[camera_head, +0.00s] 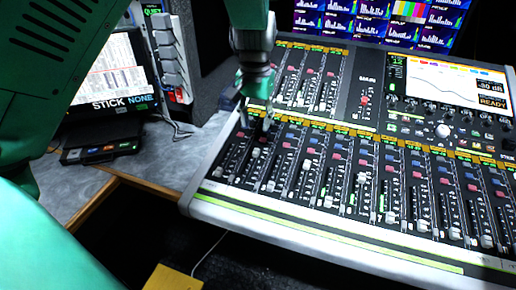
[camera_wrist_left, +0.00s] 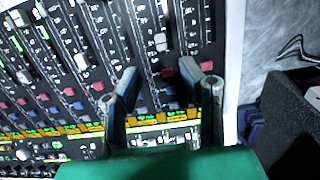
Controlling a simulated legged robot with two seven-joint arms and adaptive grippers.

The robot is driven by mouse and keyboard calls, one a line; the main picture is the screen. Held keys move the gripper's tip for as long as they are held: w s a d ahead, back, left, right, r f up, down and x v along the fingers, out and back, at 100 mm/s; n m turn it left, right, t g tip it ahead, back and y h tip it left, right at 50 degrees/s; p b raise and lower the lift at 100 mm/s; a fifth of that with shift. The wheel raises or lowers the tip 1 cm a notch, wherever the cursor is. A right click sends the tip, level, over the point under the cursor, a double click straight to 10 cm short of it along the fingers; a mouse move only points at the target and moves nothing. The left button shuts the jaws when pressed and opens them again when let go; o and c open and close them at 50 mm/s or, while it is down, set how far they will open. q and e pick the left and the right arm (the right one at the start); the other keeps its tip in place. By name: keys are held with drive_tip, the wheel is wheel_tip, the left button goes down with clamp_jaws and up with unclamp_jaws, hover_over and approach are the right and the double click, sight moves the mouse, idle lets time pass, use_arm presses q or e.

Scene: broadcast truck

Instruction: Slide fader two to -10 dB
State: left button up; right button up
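The mixing console (camera_head: 330,222) has a lower bank of long vertical faders with pale caps. My left gripper (camera_head: 256,126) is over the upper part of this bank, near its left end. In the left wrist view its two dark fingers (camera_wrist_left: 163,92) stand clearly apart with nothing held between them. A white fader cap (camera_wrist_left: 160,42) lies just beyond the fingertips, with a red button (camera_wrist_left: 168,73) nearer. In the head view a pale cap (camera_head: 256,152) shows just below the gripper; I cannot tell for certain which is fader two. My right gripper is not in view.
A console screen (camera_head: 455,82) shows a curve, a -30 dB reading and READY. Monitors with meters (camera_head: 385,20) stand behind. A laptop-like display (camera_head: 112,75) and a grey rack (camera_head: 172,60) sit left on a grey desk (camera_head: 150,155). Other fader caps sit close by.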

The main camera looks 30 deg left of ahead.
sight(256, 151)
use_arm(q)
drive_tip(key=f+b, duration=0.1)
drive_tip(key=f, duration=0.9)
drive_tip(key=shift+w, duration=0.2)
drive_tip(key=shift+s, duration=0.1)
clamp_jaws()
